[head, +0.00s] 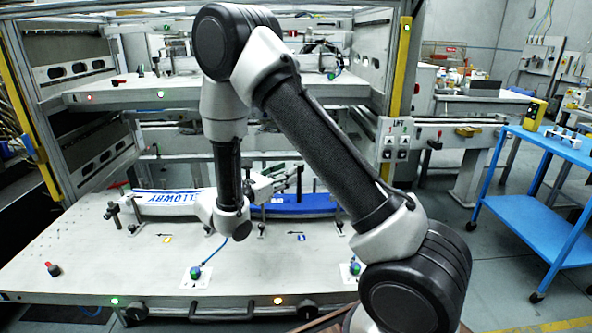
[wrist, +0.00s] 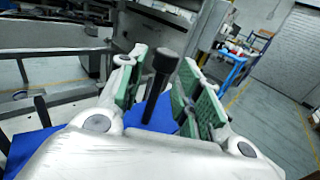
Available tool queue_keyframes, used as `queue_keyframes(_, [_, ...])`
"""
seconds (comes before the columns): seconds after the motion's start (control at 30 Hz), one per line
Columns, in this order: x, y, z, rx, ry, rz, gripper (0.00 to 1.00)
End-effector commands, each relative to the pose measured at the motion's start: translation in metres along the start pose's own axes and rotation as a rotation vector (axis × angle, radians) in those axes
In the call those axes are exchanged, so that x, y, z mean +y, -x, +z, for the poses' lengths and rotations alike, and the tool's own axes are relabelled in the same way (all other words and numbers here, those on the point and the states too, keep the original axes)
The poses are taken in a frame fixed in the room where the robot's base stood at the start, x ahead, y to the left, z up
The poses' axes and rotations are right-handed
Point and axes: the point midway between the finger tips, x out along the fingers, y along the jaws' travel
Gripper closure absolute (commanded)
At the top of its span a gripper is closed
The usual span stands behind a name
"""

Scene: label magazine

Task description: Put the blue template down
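The blue template (head: 312,204) lies along the back of the lower grey table, right of a white template (head: 160,200) with blue lettering. Its left part is hidden behind my wrist. My gripper (head: 279,184) is over the blue template's left half. In the wrist view my gripper (wrist: 160,78) has its two green-padded fingers apart. A dark knobbed post (wrist: 152,95) shows between them, with visible gaps on both sides. Blue surface of the template (wrist: 28,143) shows below and to the left. I cannot tell whether the post belongs to the template.
The upper shelf (head: 200,92) hangs over the table's back. The front of the lower table (head: 120,270) is mostly clear, apart from a small red-topped knob (head: 53,269) and green-topped fittings (head: 195,273). A blue cart (head: 545,150) stands at right.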

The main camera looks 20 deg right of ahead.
Motion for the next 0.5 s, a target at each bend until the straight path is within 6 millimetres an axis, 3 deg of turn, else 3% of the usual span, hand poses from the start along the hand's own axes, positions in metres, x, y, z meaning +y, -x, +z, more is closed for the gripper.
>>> queue_keyframes(0.1, [0.001,0.025,0.000,0.000,0.000,0.004,0.66])
queue_keyframes(0.3, [0.000,0.047,0.001,0.002,-0.003,-0.003,0.66])
queue_keyframes(0.43, [-0.014,0.038,0.017,0.037,-0.052,-0.070,0.66])
queue_keyframes(0.5, [-0.033,0.023,0.035,0.084,-0.116,-0.155,0.66])
